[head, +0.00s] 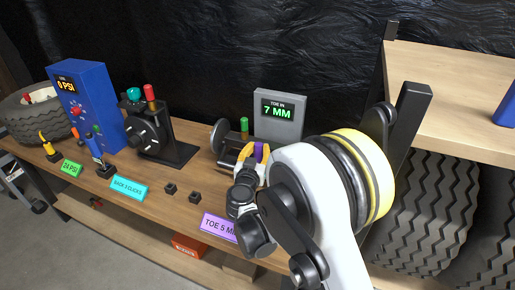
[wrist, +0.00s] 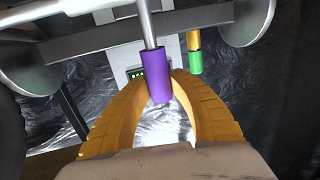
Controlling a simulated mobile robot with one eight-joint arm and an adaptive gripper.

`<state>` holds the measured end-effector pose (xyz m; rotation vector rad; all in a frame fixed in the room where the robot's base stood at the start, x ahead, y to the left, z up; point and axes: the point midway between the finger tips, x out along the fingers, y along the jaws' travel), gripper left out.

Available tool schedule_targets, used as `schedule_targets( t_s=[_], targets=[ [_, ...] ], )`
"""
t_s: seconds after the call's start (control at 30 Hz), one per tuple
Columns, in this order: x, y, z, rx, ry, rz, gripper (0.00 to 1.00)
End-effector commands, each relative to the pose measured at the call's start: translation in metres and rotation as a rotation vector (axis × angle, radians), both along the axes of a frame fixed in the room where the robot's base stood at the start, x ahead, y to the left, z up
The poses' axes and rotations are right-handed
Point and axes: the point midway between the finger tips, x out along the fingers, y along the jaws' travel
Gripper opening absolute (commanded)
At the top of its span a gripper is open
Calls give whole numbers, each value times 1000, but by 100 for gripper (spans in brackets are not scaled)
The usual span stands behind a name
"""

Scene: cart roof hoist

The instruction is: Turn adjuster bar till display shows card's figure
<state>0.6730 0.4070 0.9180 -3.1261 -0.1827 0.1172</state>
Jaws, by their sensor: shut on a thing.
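The display (head: 280,110) on a grey box reads "TOE IN 7 MM" in the head view. It also shows small in the wrist view (wrist: 134,73). The purple card (head: 218,227) on the bench's front edge starts "TOE 5 M", its end hidden by my arm. The adjuster bar's purple sleeve (wrist: 160,78) sits on a metal rod in the wrist view; a bit of it shows in the head view (head: 258,151). My gripper (wrist: 158,88) is shut on the purple sleeve, with a yellow-orange finger on each side.
A green-tipped bar (wrist: 195,62) stands close to the right of my gripper in the wrist view. Grey discs (wrist: 248,20) flank the rig. A blue "0 PSI" box (head: 88,105), a black dial stand (head: 150,135) and other cards lie left. A wooden shelf (head: 455,95) rises right.

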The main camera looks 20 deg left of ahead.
Motion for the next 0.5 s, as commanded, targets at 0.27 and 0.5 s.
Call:
schedule_targets(
  t_s=[0.27, 0.5],
  targets=[
    [27, -4, 0, 21, 238, -5, 0],
    [35, -4, -8, 29, 339, -2, 0]
  ],
)
